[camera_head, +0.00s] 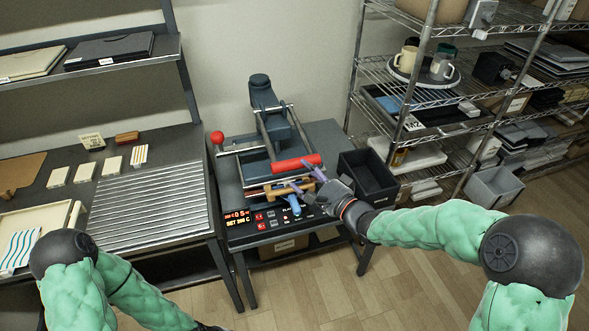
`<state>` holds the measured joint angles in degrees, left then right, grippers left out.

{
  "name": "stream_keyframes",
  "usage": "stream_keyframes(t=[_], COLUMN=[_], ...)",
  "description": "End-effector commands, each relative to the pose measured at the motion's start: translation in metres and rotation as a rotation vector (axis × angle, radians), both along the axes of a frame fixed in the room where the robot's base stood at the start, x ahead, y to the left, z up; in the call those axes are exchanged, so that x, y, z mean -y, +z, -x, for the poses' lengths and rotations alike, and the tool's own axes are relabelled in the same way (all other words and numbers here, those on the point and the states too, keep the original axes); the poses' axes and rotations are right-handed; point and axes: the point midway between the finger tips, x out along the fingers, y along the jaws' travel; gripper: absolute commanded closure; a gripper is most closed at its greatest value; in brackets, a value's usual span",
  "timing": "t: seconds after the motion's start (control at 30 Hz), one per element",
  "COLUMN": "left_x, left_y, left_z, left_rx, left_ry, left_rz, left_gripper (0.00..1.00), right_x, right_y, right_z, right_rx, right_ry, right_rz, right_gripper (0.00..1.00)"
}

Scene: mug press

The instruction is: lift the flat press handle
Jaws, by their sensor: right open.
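The flat press (266,105) is a dark blue-grey machine on a small dark table. Its handle (298,163) is a red cylindrical grip across the front, held by metal rods. My right gripper (302,178) comes in from the right, its purplish fingers open just below and in front of the red grip. I cannot tell whether the fingers touch the grip. My left arm is at the bottom left, and its gripper is out of the frame.
A red ball knob (217,137) sticks out left of the press. A control panel (268,218) with lit digits is at the table's front. A black bin (371,178) stands right of the press, close to my right wrist. A wire shelf (425,97) with mugs is at the right.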

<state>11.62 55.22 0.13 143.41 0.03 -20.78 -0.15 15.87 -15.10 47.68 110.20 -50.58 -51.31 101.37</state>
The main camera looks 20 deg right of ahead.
Motion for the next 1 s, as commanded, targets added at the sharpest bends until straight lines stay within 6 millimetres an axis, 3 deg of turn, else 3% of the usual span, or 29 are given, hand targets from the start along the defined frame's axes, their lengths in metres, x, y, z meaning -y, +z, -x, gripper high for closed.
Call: stream_keyframes(t=[0.3,0.77,1.0], left_x=[0.0,0.0,0.0], left_y=[-0.016,-0.017,-0.017], left_z=[0.0,0.0,0.0], left_rx=[-0.001,-0.001,-0.001], left_ry=[0.0,0.0,0.0], left_rz=[0.0,0.0,0.0], left_gripper=[0.6,0.6,0.6], right_x=[-0.02,-0.024,-0.024], right_y=[-0.004,-0.003,-0.003], right_z=[-0.043,-0.052,-0.052], right_rx=[0.0,0.0,0.0], right_ry=[0.002,-0.001,-0.001], right_rz=[0.001,0.0,0.0], right_gripper=[0.3,0.3,0.97])
